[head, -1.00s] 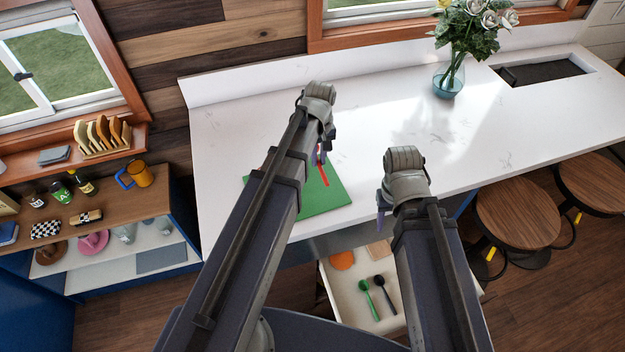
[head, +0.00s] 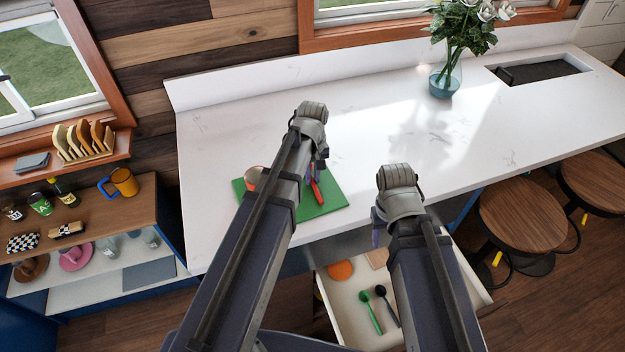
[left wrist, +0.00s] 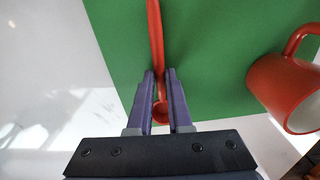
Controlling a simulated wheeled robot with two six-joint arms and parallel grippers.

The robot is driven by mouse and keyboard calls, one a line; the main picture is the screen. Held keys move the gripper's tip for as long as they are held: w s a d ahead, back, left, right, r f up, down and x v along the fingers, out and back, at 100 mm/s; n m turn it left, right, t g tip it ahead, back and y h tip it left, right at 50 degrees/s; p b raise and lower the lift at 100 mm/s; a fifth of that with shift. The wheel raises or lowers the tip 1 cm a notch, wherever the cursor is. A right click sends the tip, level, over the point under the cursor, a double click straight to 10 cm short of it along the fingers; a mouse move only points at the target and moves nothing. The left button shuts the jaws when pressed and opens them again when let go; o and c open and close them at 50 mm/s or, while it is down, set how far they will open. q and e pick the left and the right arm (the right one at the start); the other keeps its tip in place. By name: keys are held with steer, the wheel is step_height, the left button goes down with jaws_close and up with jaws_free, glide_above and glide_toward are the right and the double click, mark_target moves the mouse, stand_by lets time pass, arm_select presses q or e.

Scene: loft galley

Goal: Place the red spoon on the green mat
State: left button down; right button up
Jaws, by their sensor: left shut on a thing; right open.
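The red spoon (head: 316,192) is between the fingers of my left gripper (head: 318,170), which is shut on it. In the left wrist view the spoon's handle (left wrist: 155,38) runs over the green mat (left wrist: 215,45), and its bowl (left wrist: 160,112) is between the purple fingers (left wrist: 160,100), near the mat's edge. I cannot tell whether the spoon touches the mat. The green mat (head: 325,202) lies flat on the white counter, partly hidden by my left arm. My right gripper (head: 377,228) is open and empty, in front of the counter above the drawer.
A red mug (head: 251,178) stands at the mat's left side; it also shows in the left wrist view (left wrist: 280,82). An open drawer (head: 345,312) holds a green spoon (head: 371,312) and a black spoon (head: 388,305). A flower vase (head: 445,80) stands further right. The counter's middle is clear.

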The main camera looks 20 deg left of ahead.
arm_select(q)
steer(key=shift+f, duration=0.15)
steer(key=c, duration=0.8)
jaws_free()
steer(key=shift+c, duration=0.2)
steer(key=shift+r, duration=0.2)
step_height(320, 180, up, 12)
steer(key=p, duration=1.2)
steer(key=s+d+m+y, duration=0.1)
steer(key=s+d+m, duration=0.9)
steer(key=s, duration=0.5)
steer(key=shift+d+m, duration=0.3)
steer(key=shift+d, duration=0.15)
steer(key=shift+r, duration=0.1)
